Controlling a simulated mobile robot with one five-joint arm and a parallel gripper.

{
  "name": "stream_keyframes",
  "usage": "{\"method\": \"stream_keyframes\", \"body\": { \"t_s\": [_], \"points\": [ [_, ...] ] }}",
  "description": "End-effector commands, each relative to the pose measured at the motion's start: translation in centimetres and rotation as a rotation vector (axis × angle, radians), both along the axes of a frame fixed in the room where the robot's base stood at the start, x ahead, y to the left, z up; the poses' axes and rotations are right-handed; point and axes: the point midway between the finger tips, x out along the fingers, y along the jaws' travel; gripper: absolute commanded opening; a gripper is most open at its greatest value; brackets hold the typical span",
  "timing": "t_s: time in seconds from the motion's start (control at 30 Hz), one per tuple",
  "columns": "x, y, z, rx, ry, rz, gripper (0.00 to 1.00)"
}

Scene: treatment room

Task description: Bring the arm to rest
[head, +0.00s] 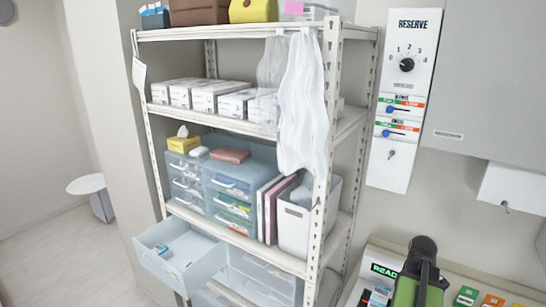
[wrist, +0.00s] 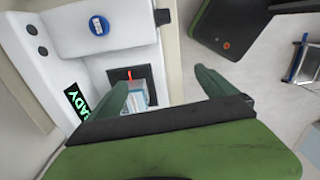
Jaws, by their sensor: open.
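My gripper (wrist: 162,84) is open, with its two green fingers spread apart in the wrist view. No object is held between them. A small blue and white box (wrist: 137,96) sits in a dark recess of a white panel (wrist: 62,62), beyond the fingers and near the left one. Part of the box is hidden by that finger. In the head view my green and black arm (head: 420,272) shows at the bottom right, in front of the panel with a lit READY sign (head: 384,271). My fingertips cannot be made out there.
A tall white shelf unit (head: 328,110) holds boxes, drawers and bins. One pale drawer (head: 160,262) sticks out at its lower left. A RESERVE control panel (head: 403,95) and a grey cabinet (head: 490,80) are on the wall. Open floor (head: 60,255) lies at the left.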

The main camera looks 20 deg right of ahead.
Motion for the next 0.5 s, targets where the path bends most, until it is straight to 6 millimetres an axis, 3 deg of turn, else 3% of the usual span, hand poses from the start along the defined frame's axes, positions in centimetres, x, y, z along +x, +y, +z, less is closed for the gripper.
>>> {"method": "stream_keyframes", "body": {
  "t_s": [0.27, 0.37, 0.5],
  "points": [
    [6.0, 5.5, -2.1, 0.000, 0.000, 0.148, 0.96],
    [8.6, 8.8, -3.0, 0.001, 0.000, 0.224, 0.96],
    [12.8, 15.3, -4.8, 0.001, 0.000, 0.350, 0.96]
  ]
}}
